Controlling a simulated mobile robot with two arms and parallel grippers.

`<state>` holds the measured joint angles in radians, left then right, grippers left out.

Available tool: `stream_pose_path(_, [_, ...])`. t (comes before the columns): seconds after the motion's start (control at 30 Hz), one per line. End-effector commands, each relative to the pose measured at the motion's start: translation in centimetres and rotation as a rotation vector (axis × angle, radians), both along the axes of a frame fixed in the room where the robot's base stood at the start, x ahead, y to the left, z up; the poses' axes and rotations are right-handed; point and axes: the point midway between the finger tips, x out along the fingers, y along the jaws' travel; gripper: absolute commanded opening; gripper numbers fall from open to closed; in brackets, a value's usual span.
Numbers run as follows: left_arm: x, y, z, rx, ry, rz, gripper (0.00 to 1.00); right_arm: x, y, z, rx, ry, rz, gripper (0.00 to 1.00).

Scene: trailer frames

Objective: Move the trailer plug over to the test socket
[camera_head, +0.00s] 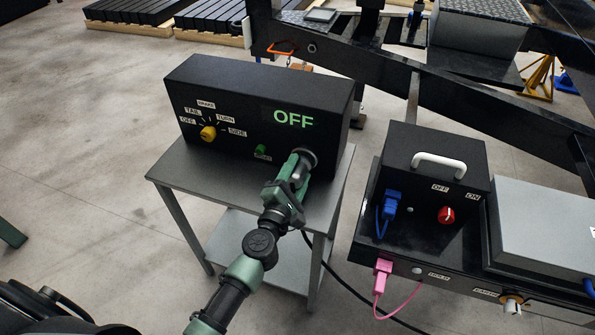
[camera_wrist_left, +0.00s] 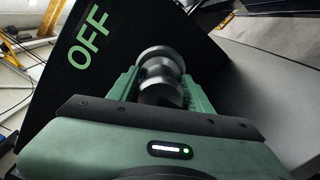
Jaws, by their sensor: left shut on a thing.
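My left gripper (camera_head: 299,168) is shut on a dark grey, rounded plug (camera_head: 308,155), right at the front face of the black test box (camera_head: 190,110). The plug also shows between the green fingers in the left wrist view (camera_wrist_left: 160,72), its far end towards the box. The test socket itself is hidden behind the plug and gripper; I cannot tell whether the plug is seated in it. The box's display (camera_head: 293,119) reads OFF in green. My right gripper is in neither view.
The box stands on a grey table (camera_head: 190,183). A yellow knob (camera_head: 208,133) and a green knob (camera_head: 260,150) are left of my gripper. A black cable (camera_head: 345,285) hangs below. Right is a black unit (camera_head: 405,160) with blue and pink (camera_head: 382,275) connectors.

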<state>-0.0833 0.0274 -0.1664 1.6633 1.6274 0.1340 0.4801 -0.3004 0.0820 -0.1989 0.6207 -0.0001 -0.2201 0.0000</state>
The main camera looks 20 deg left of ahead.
Motion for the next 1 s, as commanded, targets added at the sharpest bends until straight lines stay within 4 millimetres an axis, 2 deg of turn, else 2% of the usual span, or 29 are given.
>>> stream_pose_path(1.0, [1.2,0.0,0.1,0.001,-0.001,0.0,0.0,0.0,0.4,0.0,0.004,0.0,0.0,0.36])
